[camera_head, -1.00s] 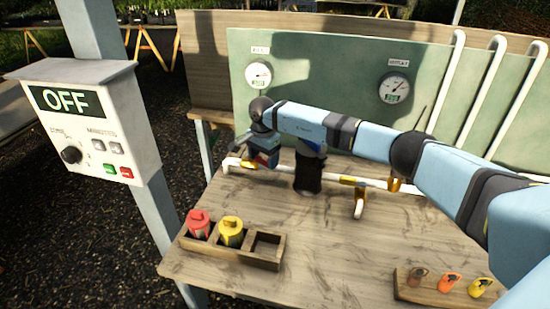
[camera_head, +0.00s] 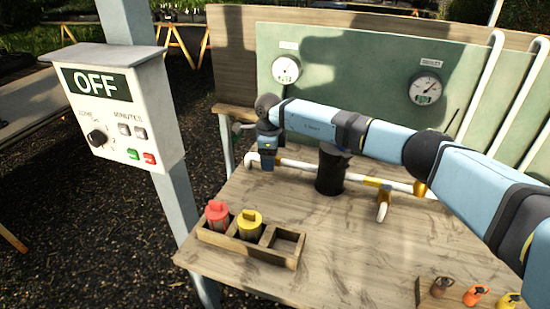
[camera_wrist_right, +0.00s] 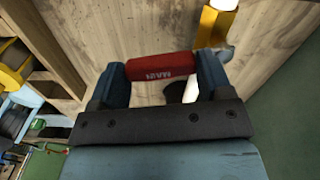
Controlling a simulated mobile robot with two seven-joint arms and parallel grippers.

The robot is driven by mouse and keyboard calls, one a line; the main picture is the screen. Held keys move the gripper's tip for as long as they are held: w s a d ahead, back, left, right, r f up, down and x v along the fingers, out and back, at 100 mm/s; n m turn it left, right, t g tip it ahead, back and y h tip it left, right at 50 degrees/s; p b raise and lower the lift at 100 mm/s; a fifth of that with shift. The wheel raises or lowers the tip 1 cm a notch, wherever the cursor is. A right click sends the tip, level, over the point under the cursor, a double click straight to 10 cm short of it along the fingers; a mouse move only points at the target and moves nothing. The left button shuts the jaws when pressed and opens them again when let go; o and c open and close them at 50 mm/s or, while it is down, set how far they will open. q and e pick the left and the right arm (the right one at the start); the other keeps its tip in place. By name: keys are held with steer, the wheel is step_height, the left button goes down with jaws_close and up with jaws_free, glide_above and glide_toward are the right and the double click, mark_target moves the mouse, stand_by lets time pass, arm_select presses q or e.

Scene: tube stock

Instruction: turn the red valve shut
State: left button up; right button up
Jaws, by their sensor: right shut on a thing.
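The red valve handle (camera_wrist_right: 160,67), with white lettering, lies crosswise between the two dark blue fingers of my right gripper (camera_wrist_right: 160,72) in the right wrist view. The gripper is shut on it. In the head view my right gripper (camera_head: 267,160) points down at the left part of the white pipe (camera_head: 300,167) along the back of the table. It hides the red handle there. Brass-yellow fittings (camera_head: 378,182) sit on the pipe further right. My left gripper is not in view.
A dark upright cylinder (camera_head: 331,172) stands right of the gripper, under my arm. A wooden tray (camera_head: 240,254) holds red and yellow canisters and one empty slot. A control box (camera_head: 122,105) reads OFF. Gauges hang on the green panel (camera_head: 350,65). The table's middle is clear.

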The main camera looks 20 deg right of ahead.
steer(key=shift+w+a+m, duration=0.2)
steer(key=shift+a+m, duration=0.05)
steer(key=shift+m, duration=0.35)
steer(key=shift+w+a+m, duration=0.15)
steer(key=shift+a+m, duration=0.05)
steer(key=shift+m, duration=0.4)
steer(key=o, duration=1)
steer(key=shift+r, duration=0.15)
step_height(320, 180, up, 14)
steer(key=b, duration=0.1)
steer(key=shift+f, duration=0.25)
